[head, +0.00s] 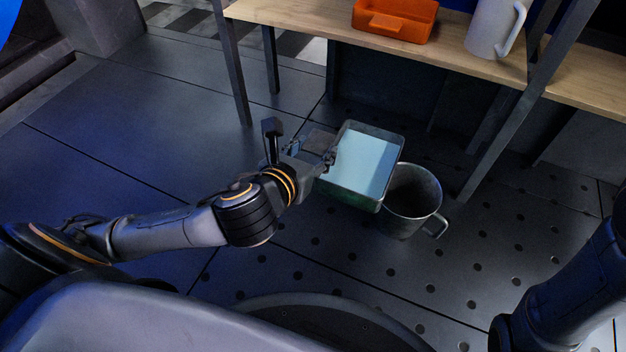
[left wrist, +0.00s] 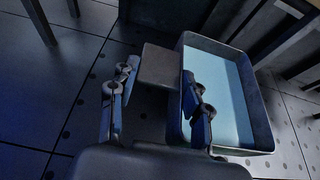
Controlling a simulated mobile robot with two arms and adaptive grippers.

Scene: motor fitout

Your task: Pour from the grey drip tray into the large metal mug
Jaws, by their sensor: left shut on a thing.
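The grey drip tray (head: 377,132) is a square pan holding pale blue liquid (head: 362,163). My left gripper (head: 322,158) is shut on the tray's flat handle at its left side. The tray also shows in the left wrist view (left wrist: 262,104), with the handle (left wrist: 160,66) between the fingers (left wrist: 158,90). The large metal mug (head: 412,205) stands on the floor just right of the tray, its handle toward the lower right. The tray's right edge is close to the mug's rim and covers part of it. My right gripper is not in view.
A wooden-topped bench (head: 330,22) with dark metal legs stands behind. On it are an orange bin (head: 394,20) and a pale grey jug (head: 490,28). The dark floor with holes (head: 400,270) is clear in front of the mug.

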